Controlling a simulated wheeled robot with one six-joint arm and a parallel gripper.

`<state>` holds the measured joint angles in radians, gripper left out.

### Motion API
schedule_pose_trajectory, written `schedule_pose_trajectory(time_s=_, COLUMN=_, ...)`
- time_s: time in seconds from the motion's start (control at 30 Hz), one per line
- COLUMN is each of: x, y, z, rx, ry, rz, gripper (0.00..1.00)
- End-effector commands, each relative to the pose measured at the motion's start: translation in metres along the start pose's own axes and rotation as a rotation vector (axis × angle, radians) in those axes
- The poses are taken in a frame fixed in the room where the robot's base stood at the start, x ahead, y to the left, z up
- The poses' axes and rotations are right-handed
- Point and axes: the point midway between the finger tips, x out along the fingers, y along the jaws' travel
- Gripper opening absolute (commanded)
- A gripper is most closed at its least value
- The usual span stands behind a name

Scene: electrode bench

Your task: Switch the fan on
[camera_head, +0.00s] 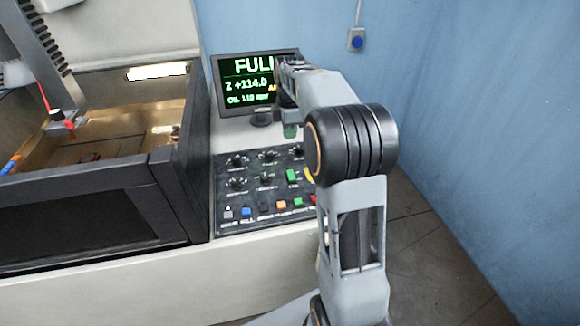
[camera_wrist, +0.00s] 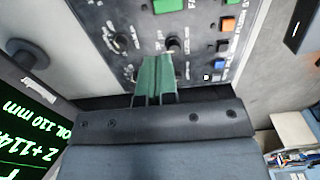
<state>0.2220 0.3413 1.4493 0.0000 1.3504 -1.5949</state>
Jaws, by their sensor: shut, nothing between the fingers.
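The control panel (camera_head: 226,197) carries knobs, switches and buttons. A green rocker (camera_head: 291,176) sits right of a small dark toggle (camera_head: 265,177). In the wrist view the green rocker (camera_wrist: 167,5) is cut by the top edge, beside lettering that seems to begin "FA". The toggle (camera_wrist: 172,45) stands just ahead of my fingertips, with small lettering beside it. My gripper (camera_head: 290,131) is above the panel's upper right; its green fingers (camera_wrist: 157,60) are shut together and empty. I cannot tell whether the tips touch the panel, nor either switch's position.
A monitor (camera_head: 232,66) stands behind the panel, partly hidden by my arm. A row of buttons, including blue (camera_head: 246,210) and orange (camera_head: 281,205), lines the panel's front. A dark-framed machine tank (camera_head: 95,190) is at left. A blue wall (camera_head: 475,130) is at right.

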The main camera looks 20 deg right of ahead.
Motion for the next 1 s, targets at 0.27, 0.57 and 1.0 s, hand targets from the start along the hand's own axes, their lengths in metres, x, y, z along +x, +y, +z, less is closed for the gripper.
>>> schedule_pose_trajectory(time_s=0.27, x=0.003, y=0.000, z=0.000, rx=0.002, ry=0.000, rz=-0.001, gripper=0.00)
schedule_pose_trajectory(time_s=0.57, x=0.045, y=-0.001, z=0.000, rx=0.002, ry=0.000, rz=-0.005, gripper=0.00)
schedule_pose_trajectory(time_s=1.0, x=0.118, y=-0.001, z=0.000, rx=0.002, ry=0.000, rz=-0.003, gripper=0.00)
